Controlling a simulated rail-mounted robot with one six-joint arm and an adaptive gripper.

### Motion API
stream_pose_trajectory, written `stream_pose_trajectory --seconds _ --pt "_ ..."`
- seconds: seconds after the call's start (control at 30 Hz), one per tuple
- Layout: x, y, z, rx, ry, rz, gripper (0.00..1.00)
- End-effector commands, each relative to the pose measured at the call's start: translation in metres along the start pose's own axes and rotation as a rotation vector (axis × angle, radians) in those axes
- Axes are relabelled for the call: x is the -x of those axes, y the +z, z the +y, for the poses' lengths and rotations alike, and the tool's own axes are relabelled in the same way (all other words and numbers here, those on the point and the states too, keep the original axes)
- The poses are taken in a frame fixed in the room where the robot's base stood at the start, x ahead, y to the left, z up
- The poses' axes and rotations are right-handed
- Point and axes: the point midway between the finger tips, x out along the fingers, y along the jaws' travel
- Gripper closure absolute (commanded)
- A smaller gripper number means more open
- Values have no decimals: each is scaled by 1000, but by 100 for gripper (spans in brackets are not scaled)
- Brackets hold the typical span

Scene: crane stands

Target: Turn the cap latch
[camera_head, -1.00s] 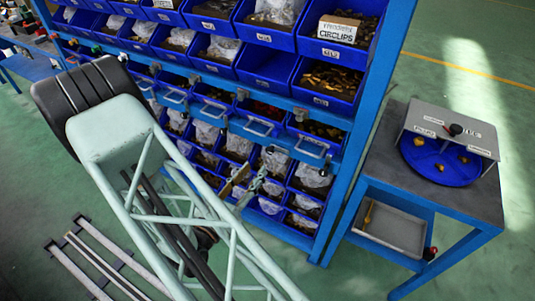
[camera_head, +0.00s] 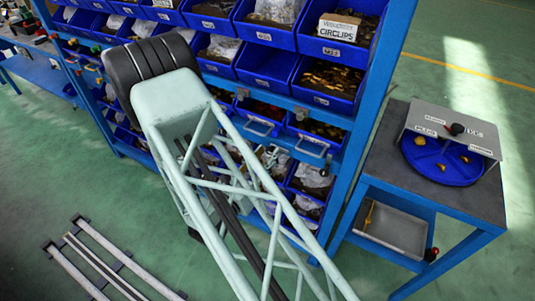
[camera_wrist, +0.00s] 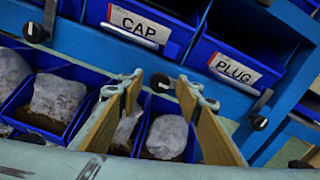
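In the wrist view a blue bin with a CAP label (camera_wrist: 140,22) hangs at the top middle. A black latch knob (camera_wrist: 160,82) sits on the blue rail below the bin's right end. Its lever is not clear to see. My gripper (camera_wrist: 166,86) is open, with one tan finger on each side of this knob in the picture. Nothing is held between the fingers. I cannot tell whether they touch the knob. In the head view my arm hides most of this area, and the latch cannot be made out there.
A PLUG bin (camera_wrist: 235,70) hangs to the right, with another latch knob (camera_wrist: 258,122) below it. A further latch knob (camera_wrist: 35,32) is at left. Lower bins hold plastic bags (camera_wrist: 165,137). A table with a blue round tray (camera_head: 440,172) stands right of the rack.

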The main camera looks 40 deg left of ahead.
Motion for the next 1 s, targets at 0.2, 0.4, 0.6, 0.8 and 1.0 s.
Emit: stream_pose_trajectory --seconds 0.2,0.4,0.6,0.8,1.0 --pt "-8 0 0 -1 0 0 68" --pt "-8 0 0 0 0 0 68" --pt "-8 0 0 0 0 0 75" --pt "-8 0 0 0 0 0 92" --pt "-8 0 0 5 0 0 92"
